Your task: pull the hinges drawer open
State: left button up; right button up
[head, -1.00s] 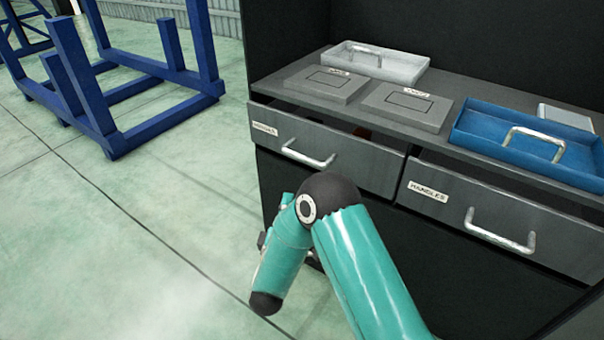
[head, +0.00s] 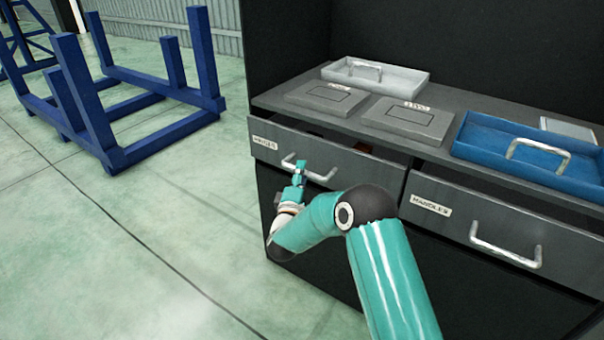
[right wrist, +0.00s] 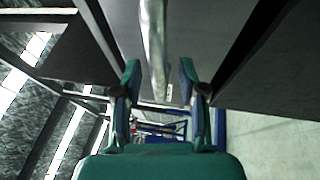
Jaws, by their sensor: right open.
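The hinges drawer (head: 345,163) is the grey left drawer of the dark cabinet, with a small label at its upper left. It stands slightly out, with a dark gap above its front. Its pale metal bar handle (head: 318,176) is at the front. My right gripper (head: 299,172) is at the left part of this handle. In the right wrist view, my right gripper (right wrist: 160,75) is open, and the handle bar (right wrist: 155,45) runs between its fingers without the jaws closed on it. My left gripper is in neither view.
The handles drawer (head: 470,235) is beside it on the right, also slightly out. On the cabinet top are a white tray (head: 410,86), two grey plates (head: 328,98) and a blue tray (head: 475,150). A blue frame (head: 110,150) stands at left. Floor before the cabinet is clear.

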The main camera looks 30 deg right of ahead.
jog(key=shift+w+d, duration=0.4)
grip_shut()
